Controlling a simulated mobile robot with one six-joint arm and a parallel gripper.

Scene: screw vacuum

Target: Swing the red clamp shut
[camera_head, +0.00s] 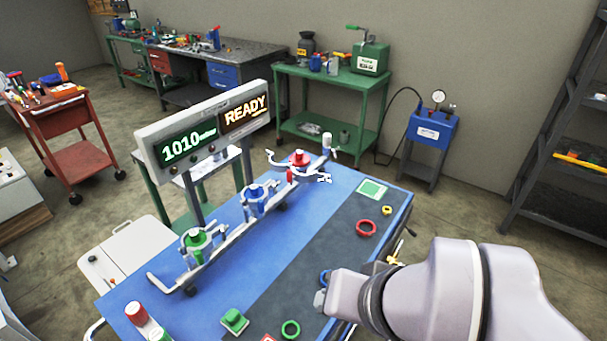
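The red clamp station (299,160) is at the far end of a grey pipe on the blue table, with a red cap on top. Its pale clamp arms (323,178) spread apart to both sides, so it looks open. The blue station (256,193) and green station (196,240) stand nearer along the same pipe, and their clamps look closer around them. My arm enters at the lower right. Its small grey end (321,299) is over the near right of the table, well apart from the red clamp. I cannot make out the fingers.
A display panel (203,130) reading 1010 and READY stands on posts behind the pipe. A white-topped valve (327,142) rises beside the red station.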

